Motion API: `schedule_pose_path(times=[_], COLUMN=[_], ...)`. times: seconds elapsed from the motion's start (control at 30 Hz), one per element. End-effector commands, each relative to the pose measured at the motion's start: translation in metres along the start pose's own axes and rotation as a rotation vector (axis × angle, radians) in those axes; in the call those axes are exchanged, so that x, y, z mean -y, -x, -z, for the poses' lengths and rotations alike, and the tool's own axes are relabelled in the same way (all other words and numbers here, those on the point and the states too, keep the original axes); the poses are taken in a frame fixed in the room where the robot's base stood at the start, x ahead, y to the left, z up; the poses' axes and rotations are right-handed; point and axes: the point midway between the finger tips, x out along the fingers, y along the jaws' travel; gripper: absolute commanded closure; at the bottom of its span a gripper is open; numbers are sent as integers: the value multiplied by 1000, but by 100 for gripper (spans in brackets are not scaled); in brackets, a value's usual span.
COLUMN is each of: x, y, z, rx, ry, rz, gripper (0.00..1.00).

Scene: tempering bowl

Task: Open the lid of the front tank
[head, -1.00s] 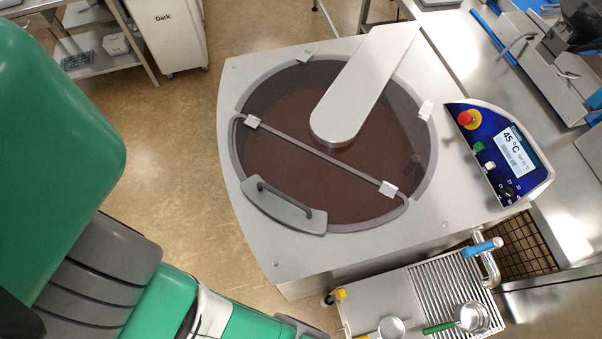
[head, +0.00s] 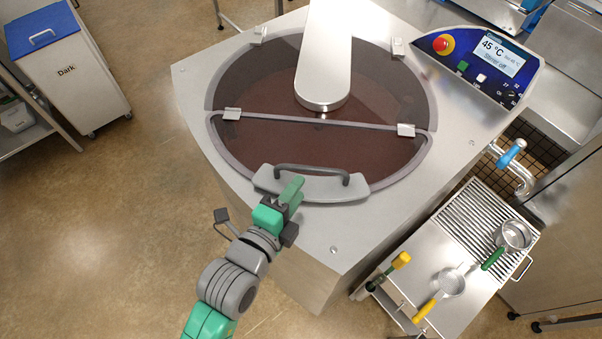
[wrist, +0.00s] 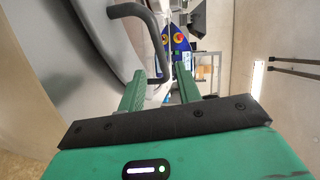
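The front tank is the round opening in the steel machine, with dark brown content under a clear cover. Its front lid (head: 300,150) is a half-round clear panel with a grey rim, lying shut and flat, with two white hinge clips along its straight edge. A grey plate on the lid's front edge carries a dark bar handle (head: 325,170). My gripper (head: 292,190) is at the left part of this handle. In the wrist view the green fingers (wrist: 161,73) are apart, and the handle (wrist: 150,30) reaches toward the gap between them. Contact cannot be told.
A steel spout arm (head: 325,60) covers the tank's rear half. The control panel (head: 480,58) with a red button is at the back right. A drain tray (head: 470,225) with ladles stands at the right. A white bin (head: 70,75) stands at the far left. The floor at left is free.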

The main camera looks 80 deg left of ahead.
Motion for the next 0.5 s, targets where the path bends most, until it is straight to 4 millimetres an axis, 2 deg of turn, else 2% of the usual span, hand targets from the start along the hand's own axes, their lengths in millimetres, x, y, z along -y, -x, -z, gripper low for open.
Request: schedule_pose_path(times=[0.3, 0.5], x=[2, 2], y=[-57, -74], z=[0, 0], rx=[1, 0], ry=[1, 1], rz=[2, 2], gripper=[66, 66])
